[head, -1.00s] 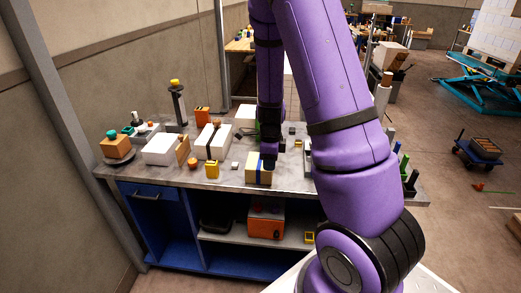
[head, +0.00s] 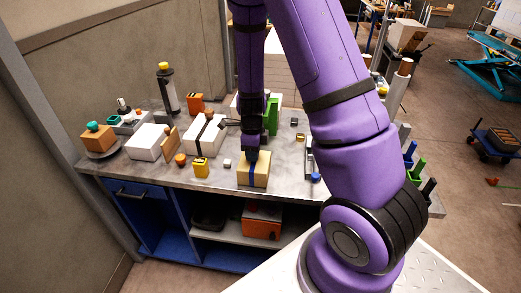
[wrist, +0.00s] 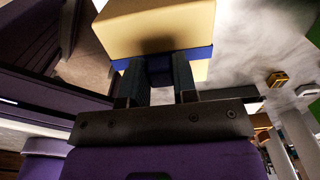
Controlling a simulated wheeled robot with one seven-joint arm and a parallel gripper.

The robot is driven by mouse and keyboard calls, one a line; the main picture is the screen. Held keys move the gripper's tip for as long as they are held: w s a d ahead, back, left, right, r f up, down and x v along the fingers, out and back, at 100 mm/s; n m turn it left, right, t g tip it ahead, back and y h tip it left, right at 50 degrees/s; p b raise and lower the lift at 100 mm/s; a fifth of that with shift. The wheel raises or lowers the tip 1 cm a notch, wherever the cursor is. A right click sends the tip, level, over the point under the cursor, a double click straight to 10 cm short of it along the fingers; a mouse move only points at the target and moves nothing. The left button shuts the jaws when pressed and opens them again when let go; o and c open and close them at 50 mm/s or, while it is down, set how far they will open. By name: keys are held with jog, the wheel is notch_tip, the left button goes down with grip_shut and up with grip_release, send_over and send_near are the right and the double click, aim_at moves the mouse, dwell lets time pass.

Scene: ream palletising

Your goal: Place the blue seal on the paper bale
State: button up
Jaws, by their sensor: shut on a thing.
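A tan block with a dark blue band, seemingly the paper bale (head: 262,178), sits near the worktop's front edge. It fills the top of the wrist view (wrist: 150,25). My gripper (head: 251,158) points down at the block's top. In the wrist view its two fingers (wrist: 159,80) are shut on a small dark blue piece, seemingly the blue seal (wrist: 159,68), right at the band. The fingers hide part of this piece. I cannot tell whether it rests on the block or is joined to the band.
A white box with a black strap (head: 197,139) and a plain white box (head: 146,143) stand to the left. A small yellow item (head: 201,168) and a white cube (head: 227,163) lie left of the block. A blue knob (head: 316,177) is to the right, beside my arm.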

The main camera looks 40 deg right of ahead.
jog(key=shift+a+f, duration=0.1)
jog(key=shift+f, duration=0.2)
jog(key=shift+f, duration=0.15)
jog(key=o, duration=0.9)
jog(key=s+a+r+n, duration=0.1)
jog(key=r+n, duration=0.1)
jog(key=r, duration=0.5)
jog(key=s+a+r+n+t+y, duration=0.1)
jog(key=s+r+n, duration=0.15)
jog(key=r, duration=0.55)
jog(key=a+r+n, duration=0.1)
jog(key=r+n, duration=0.2)
jog(key=r, duration=0.4)
jog(key=s+a+r+n+t, duration=0.1)
jog(key=s+r+n, duration=0.4)
jog(key=s+n, duration=0.1)
jog(key=s+r+n+t, duration=0.1)
jog(key=s+r+n, duration=0.4)
jog(key=s+n, duration=0.1)
jog(key=s+a+r+n+t+h, duration=0.1)
jog(key=s+r+n+t, duration=0.1)
jog(key=s+r+n, duration=0.3)
jog(key=shift+s+a+n, duration=0.2)
jog(key=shift+s+n, duration=0.25)
jog(key=shift+n, duration=0.2)
jog(key=shift+s+a+n, duration=0.15)
jog(key=shift+s+n, duration=0.25)
jog(key=shift+n, duration=0.2)
